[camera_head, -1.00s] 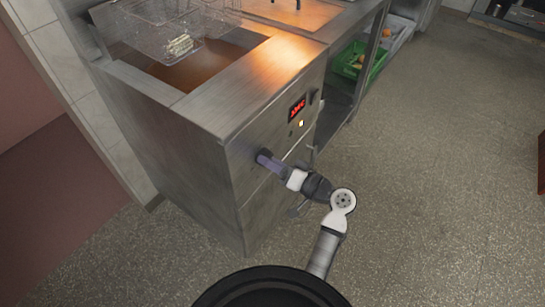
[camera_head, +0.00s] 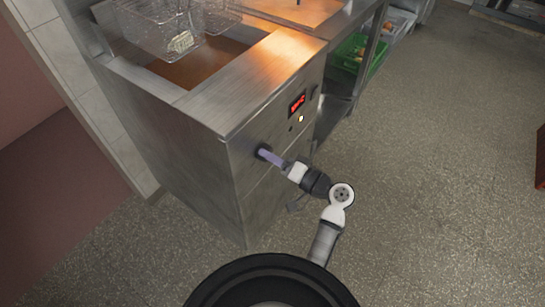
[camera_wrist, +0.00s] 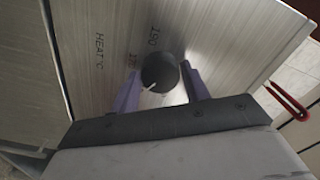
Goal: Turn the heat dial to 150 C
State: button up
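The heat dial (camera_wrist: 160,72) is a round black knob on the brushed metal panel of the fryer. Its white mark points to the lower left in the wrist view. In the head view the dial (camera_head: 262,150) shows dark just beyond the fingertips of my gripper (camera_head: 267,155).
A wire basket (camera_head: 160,25) sits over the oil well. A green crate (camera_head: 352,52) is on the shelf at right. The floor (camera_head: 430,180) is clear.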

jog(key=o, duration=0.4)
jog(key=shift+c, duration=0.2)
jog(key=b+v, duration=0.2)
jog(key=v, duration=1.2)
